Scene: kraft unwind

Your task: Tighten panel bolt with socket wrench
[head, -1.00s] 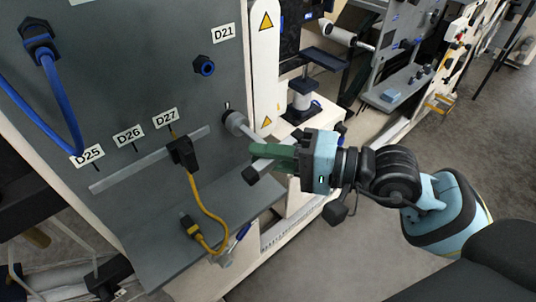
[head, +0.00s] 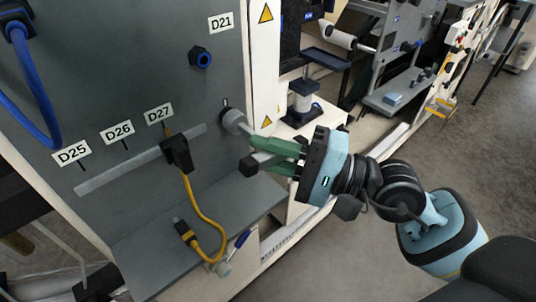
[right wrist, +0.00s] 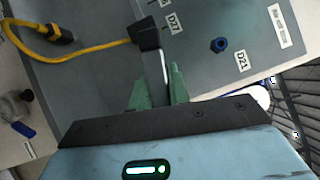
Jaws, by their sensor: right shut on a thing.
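My right gripper (head: 277,153) has green fingers shut on the socket wrench, in front of the grey panel (head: 110,60). The wrench's grey round head (head: 232,119) is at the panel face, right of the D27 label. A bar with a black block (head: 248,166) at its end juts out left of the fingers. My left gripper is out of view.
A black plug (head: 177,152) with a yellow cable (head: 199,215) sits below D27, close left of the wrench. A blue cable (head: 35,85) hangs at the left. A blue-ringed port (head: 201,58) is above. A grey shelf (head: 150,255) juts out below.

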